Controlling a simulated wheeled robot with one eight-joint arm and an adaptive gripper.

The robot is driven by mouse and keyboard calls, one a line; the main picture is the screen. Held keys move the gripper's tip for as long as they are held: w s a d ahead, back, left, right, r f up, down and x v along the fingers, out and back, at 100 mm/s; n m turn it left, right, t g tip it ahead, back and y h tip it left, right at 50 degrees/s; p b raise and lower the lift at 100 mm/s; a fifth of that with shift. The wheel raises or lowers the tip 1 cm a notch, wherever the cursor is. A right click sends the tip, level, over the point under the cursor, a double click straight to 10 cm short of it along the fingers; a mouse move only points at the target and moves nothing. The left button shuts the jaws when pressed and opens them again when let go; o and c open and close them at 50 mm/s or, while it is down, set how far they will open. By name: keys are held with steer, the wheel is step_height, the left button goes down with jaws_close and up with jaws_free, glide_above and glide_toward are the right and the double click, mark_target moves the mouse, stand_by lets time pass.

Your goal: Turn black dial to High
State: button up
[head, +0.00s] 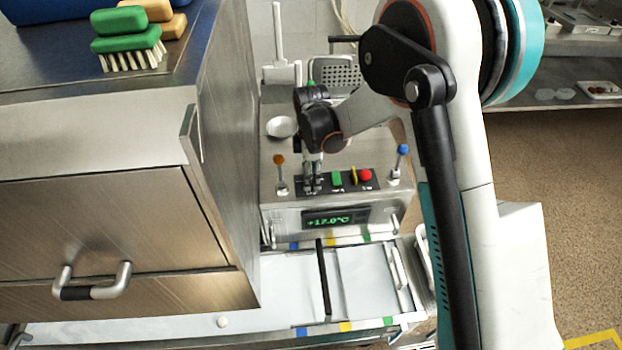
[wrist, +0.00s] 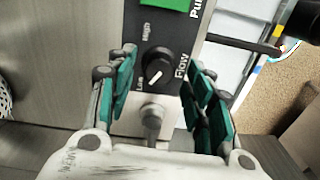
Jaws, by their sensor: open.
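The black dial (wrist: 157,68) shows in the wrist view on a dark panel, with a white pointer line and the labels "Low", "High" and "Flow" around it. The pointer lies at a slant; I cannot tell exactly which label it marks. My gripper (wrist: 161,92) is open, with its teal-padded fingers on either side of the dial and apart from it. In the head view my gripper (head: 313,181) is over the left end of the control panel (head: 352,187), and it hides the dial there.
A green button (head: 337,178) and a red button (head: 366,175) sit right of my gripper. An orange-knobbed lever (head: 280,172) and a blue-knobbed lever (head: 402,160) flank the panel. A tall metal cabinet (head: 226,130) stands close on the left.

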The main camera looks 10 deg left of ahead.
steer(key=shift+f, duration=0.4)
steer(key=shift+c, duration=0.4)
steer(key=c, duration=1)
steer(key=shift+c, duration=0.2)
